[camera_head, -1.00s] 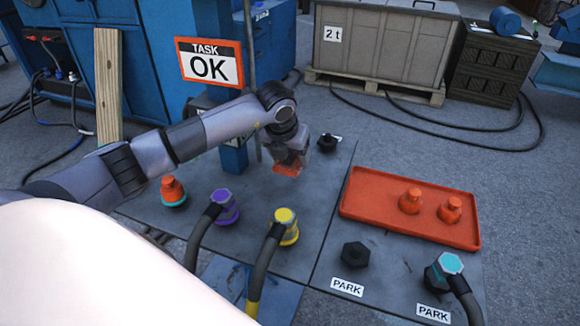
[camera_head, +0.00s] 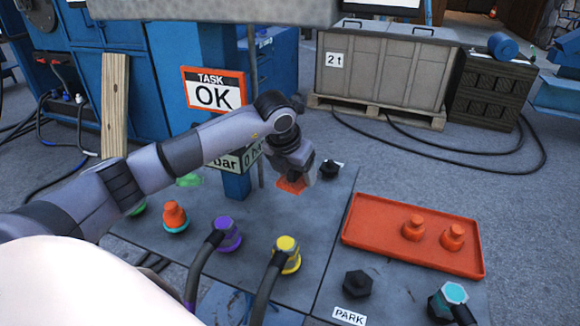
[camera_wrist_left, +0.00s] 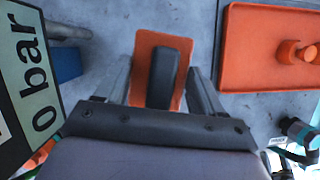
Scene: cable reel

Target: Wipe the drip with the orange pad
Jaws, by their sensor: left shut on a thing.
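The orange pad (camera_head: 290,186), with a dark grip block (camera_wrist_left: 169,75) on its back, is held in my left gripper (camera_head: 294,178). The pad is over the far part of the grey plate (camera_head: 262,205), near a black fitting. I cannot tell whether it touches the plate. My right gripper is not in view.
The black fitting (camera_head: 329,168) stands just right of the pad. An orange tray (camera_head: 380,239) with two orange caps lies farther right. Purple (camera_head: 228,233) and yellow (camera_head: 287,254) hose connectors stand nearer. A gauge sign (camera_head: 240,158) and blue post are close behind the arm.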

